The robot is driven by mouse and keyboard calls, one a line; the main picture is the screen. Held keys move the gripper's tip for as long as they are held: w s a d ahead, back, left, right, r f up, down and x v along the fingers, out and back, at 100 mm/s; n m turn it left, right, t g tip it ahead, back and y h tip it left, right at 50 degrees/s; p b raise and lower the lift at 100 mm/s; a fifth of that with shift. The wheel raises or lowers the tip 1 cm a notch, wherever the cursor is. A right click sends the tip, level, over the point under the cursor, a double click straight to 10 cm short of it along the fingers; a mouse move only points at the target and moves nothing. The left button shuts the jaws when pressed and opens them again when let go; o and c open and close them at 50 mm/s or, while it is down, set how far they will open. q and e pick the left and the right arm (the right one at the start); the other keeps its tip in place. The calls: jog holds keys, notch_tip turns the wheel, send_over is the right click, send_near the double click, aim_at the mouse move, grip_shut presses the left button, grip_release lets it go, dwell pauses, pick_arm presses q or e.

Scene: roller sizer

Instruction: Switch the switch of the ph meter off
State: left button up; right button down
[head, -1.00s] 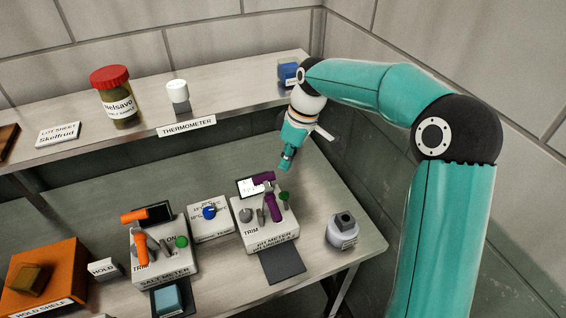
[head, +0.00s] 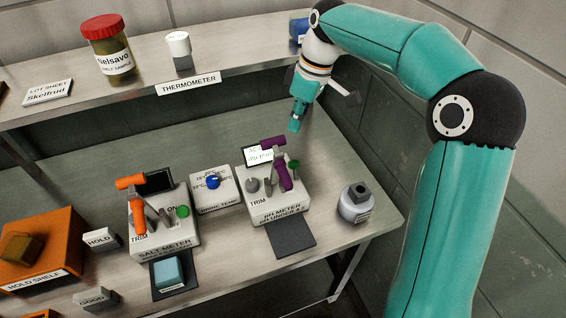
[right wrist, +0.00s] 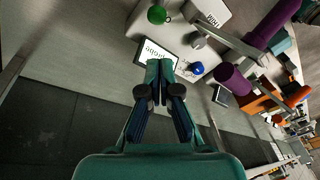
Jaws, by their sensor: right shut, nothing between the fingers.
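The pH meter (head: 283,206) is a white box on the bench with a purple probe (head: 282,172) on a stand, a lit display (head: 257,156), a grey knob and a green knob (head: 293,164). In the right wrist view its display (right wrist: 157,52) lies just beyond my fingertips and its green knob (right wrist: 157,14) shows at the top. Which part is its switch I cannot tell for sure. My right gripper (head: 294,124) is shut and empty, pointing down above and behind the meter, apart from it. My left gripper is not in view.
The salt meter (head: 165,238) with an orange probe stands to the left, with a small box with a blue knob (head: 212,183) between. A grey bottle (head: 354,203) stands to the right. A shelf (head: 130,95) with a red-lidded jar (head: 107,48) runs behind.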

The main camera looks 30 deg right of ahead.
aim_at(295, 171)
pick_arm(q)
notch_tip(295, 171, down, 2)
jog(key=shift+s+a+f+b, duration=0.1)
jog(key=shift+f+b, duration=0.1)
jog(key=shift+b, duration=0.4)
pick_arm(e)
jog(key=shift+f, duration=0.7)
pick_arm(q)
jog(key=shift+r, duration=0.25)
pick_arm(e)
jog(key=x, duration=1)
jog(key=shift+w, duration=0.15)
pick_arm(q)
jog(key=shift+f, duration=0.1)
